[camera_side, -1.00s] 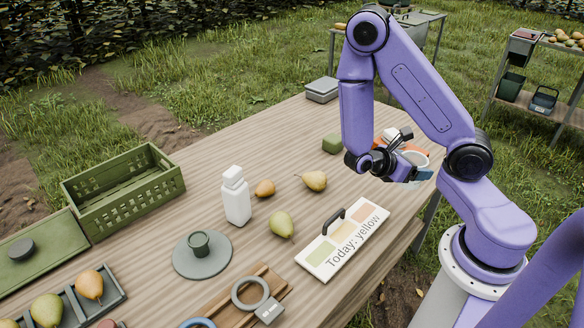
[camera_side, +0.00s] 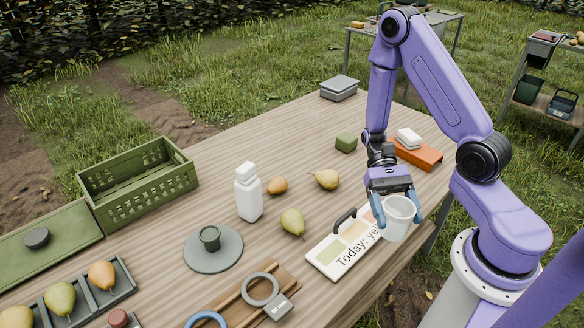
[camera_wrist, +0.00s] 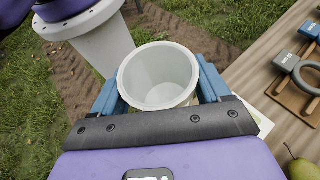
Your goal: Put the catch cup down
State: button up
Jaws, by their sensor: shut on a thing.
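The catch cup is a white, empty-looking cup (camera_side: 396,226) with a wide open mouth. My gripper (camera_side: 397,212) points down with its two blue fingers shut on opposite sides of the cup. The cup hangs roughly upright by the table's right edge, just right of the sign reading "Today: ye..." (camera_side: 326,256) and covering part of it. In the wrist view the cup (camera_wrist: 160,75) sits between the blue fingers (camera_wrist: 158,92), with grass and bare soil beyond it. How high it hangs is hard to tell.
An orange block (camera_side: 428,157) with a white piece on it lies behind my gripper. Several loose pears, a white bottle (camera_side: 249,193), a grey disc (camera_side: 228,254) with a small green cup and a green crate (camera_side: 150,190) stand left.

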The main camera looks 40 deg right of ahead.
jog(key=w+a+m+t+y, duration=0.2)
jog(key=w+m+t+y, duration=0.3)
jog(key=w+m+t, duration=0.9)
jog(key=w+d+r+m+t+h, duration=0.1)
jog(key=w+d+m+t+h, duration=0.15)
jog(key=w+d, duration=0.4)
jog(key=w+d+r+m+t+h, duration=0.1)
jog(key=w+d+m+t, duration=0.25)
jog(key=w, duration=0.55)
jog(key=shift+t, duration=0.3)
jog(key=shift+w+d+f, duration=0.35)
jog(key=shift+w+f, duration=1.35)
jog(key=shift+w, duration=0.55)
jog(key=shift+w+d+f, duration=0.35)
jog(key=shift+w+f, duration=1.35)
jog(key=shift+w, duration=0.5)
jog(key=shift+w+d+f, duration=0.35)
jog(key=shift+w+f, duration=1.35)
jog(key=shift+w, duration=0.55)
jog(key=shift+f, duration=1.55)
jog(key=shift+f, duration=0.1)
